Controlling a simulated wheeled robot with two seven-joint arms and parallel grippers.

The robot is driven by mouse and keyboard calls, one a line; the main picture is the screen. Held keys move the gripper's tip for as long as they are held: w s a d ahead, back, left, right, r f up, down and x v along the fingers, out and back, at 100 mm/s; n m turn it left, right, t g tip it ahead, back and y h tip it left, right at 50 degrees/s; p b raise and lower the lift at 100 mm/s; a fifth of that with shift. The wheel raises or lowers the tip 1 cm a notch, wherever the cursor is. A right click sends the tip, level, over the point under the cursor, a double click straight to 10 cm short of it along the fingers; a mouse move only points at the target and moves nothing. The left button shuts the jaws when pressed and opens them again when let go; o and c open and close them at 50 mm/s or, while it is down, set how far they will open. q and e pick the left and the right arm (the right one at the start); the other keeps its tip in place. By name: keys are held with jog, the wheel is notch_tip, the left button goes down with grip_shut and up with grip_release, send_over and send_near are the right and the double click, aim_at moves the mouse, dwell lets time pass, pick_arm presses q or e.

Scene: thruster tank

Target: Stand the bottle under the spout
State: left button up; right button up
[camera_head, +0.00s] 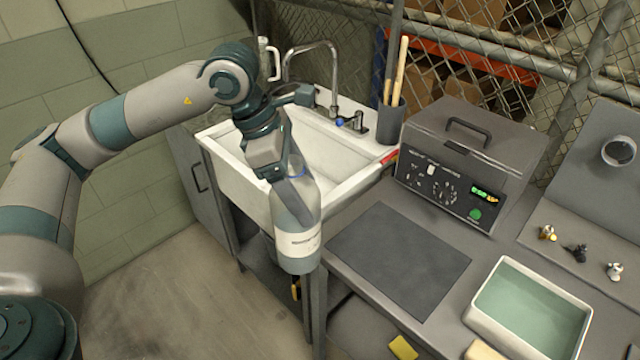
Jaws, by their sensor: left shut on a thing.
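The bottle (297,226) is clear with a pale label and hangs close to upright in front of the sink's right front edge. My left gripper (283,178) is shut on the bottle's upper part and partly hides it. The bottle's base is over the gap by the bench's left edge, with no surface seen touching it. The spout (313,46) is a curved metal tap at the back of the white sink (228,164), behind and above the bottle. My right gripper is not in view.
A dark mat (398,262) lies clear on the bench. A grey control box (470,160) stands behind it. A tray of greenish liquid (530,308) is at the right. A dark holder with wooden sticks (391,120) stands at the sink's back right corner.

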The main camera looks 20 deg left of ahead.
pick_arm(q)
jog(key=s+a+f+m+g+y, duration=0.1)
jog(key=s+a+f+m+g, duration=0.15)
jog(key=f+m, duration=0.6)
jog(key=s+a+f+m+g, duration=0.2)
jog(key=f+m+g, duration=0.1)
jog(key=f+m, duration=0.5)
jog(key=s+d+f+m+y, duration=0.3)
jog(key=d+f+m, duration=0.3)
jog(key=d+f, duration=0.1)
jog(key=shift+d+f+m+g, duration=0.35)
jog(key=shift+d+g, duration=0.1)
jog(key=shift+d, duration=0.45)
